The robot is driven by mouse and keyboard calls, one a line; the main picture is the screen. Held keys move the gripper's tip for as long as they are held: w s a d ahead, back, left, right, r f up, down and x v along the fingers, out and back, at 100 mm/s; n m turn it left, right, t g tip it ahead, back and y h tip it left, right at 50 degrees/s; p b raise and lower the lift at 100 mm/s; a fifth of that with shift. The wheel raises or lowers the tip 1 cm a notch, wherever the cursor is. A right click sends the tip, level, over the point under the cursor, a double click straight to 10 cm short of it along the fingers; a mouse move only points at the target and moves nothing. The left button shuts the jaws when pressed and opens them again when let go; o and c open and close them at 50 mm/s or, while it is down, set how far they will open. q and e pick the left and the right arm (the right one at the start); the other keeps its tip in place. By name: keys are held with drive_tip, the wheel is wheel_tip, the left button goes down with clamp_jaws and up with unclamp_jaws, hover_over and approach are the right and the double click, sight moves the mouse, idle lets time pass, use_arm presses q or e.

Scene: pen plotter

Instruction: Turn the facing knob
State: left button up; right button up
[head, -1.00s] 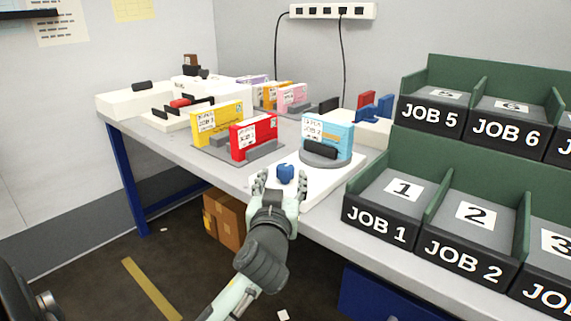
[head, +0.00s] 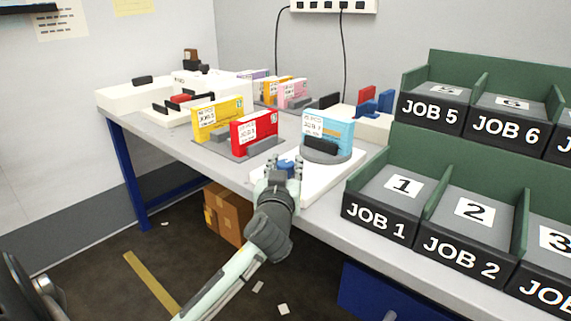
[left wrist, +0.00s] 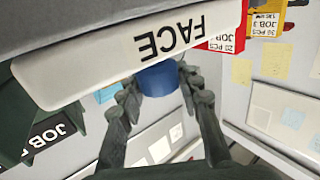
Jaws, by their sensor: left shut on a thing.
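The facing knob (head: 287,164) is a small blue knob on the front of a white base (head: 338,176). In the left wrist view the blue knob (left wrist: 157,82) is below the upside-down word FACE on the white base (left wrist: 90,68). My left gripper (head: 283,168) has its fingers on both sides of the knob and is shut on it; they partly hide it in the head view. A light blue cartridge-like box (head: 328,128) stands upright on the grey round turntable (head: 330,157) on that base. My right gripper is not in view.
A red box (head: 253,130) and a yellow box (head: 216,117) stand on the table left of the base. Green and black job bins (head: 382,218) stand close on the right. The floor in front of the table is mostly clear.

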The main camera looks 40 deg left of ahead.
use_arm(q)
drive_tip(key=shift+c, duration=1)
